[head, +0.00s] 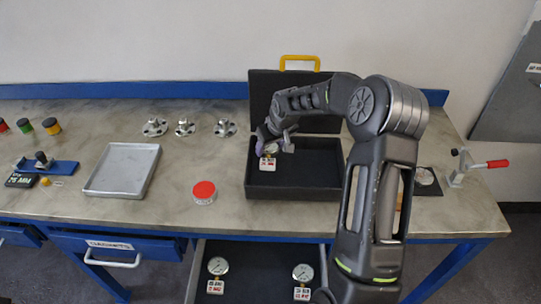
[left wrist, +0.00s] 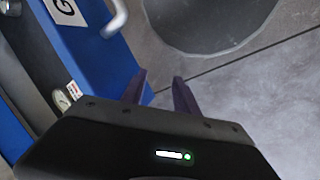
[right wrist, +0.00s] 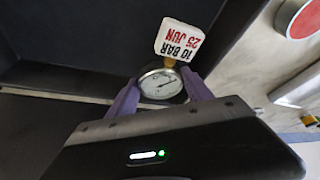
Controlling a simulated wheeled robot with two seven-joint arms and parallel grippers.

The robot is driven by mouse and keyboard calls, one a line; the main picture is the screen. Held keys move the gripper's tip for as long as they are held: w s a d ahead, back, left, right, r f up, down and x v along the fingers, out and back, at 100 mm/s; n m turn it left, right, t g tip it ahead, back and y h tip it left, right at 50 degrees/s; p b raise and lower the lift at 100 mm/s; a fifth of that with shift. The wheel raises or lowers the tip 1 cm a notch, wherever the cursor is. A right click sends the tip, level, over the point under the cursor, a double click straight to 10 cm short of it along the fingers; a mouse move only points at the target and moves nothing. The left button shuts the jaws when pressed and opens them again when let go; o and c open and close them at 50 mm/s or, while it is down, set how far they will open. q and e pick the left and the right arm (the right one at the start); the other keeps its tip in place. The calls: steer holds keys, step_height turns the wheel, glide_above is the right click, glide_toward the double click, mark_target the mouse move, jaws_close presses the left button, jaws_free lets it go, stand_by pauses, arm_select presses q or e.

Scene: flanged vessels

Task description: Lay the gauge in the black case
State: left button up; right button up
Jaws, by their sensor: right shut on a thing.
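The black case (head: 300,192) stands open on the bench, its lid upright at the back with a yellow handle. My right gripper (head: 274,136) is over the left part of the case. It is shut on a gauge, which shows best in the right wrist view (right wrist: 161,84), with a round white dial and a tag reading "10 BAR 25 JUN" (right wrist: 179,40). The tag (head: 267,163) hangs over the case's left side; whether the gauge touches the case floor I cannot tell. My left gripper (left wrist: 160,90) is open and empty, near the blue drawer fronts and above the floor.
An open drawer below holds two more tagged gauges (head: 218,266) (head: 303,273). A grey tray (head: 122,170) and a red-topped round tin (head: 204,192) are left of the case. Several metal flanged fittings (head: 185,127) stand behind. A red-handled clamp (head: 480,165) is at the right.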

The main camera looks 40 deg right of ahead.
mark_target(272, 150)
step_height(272, 150, down, 3)
steer(key=shift+f+b, duration=0.2)
steer(key=shift+b, duration=0.35)
steer(key=shift+f, duration=0.15)
steer(key=o, duration=1.6)
steer(key=shift+o, duration=0.2)
steer(key=shift+r, duration=0.3)
steer(key=p+v, duration=0.3)
steer(key=v, duration=0.2)
steer(key=shift+r, duration=0.4)
steer(key=v, duration=0.6)
steer(key=shift+s, duration=0.15)
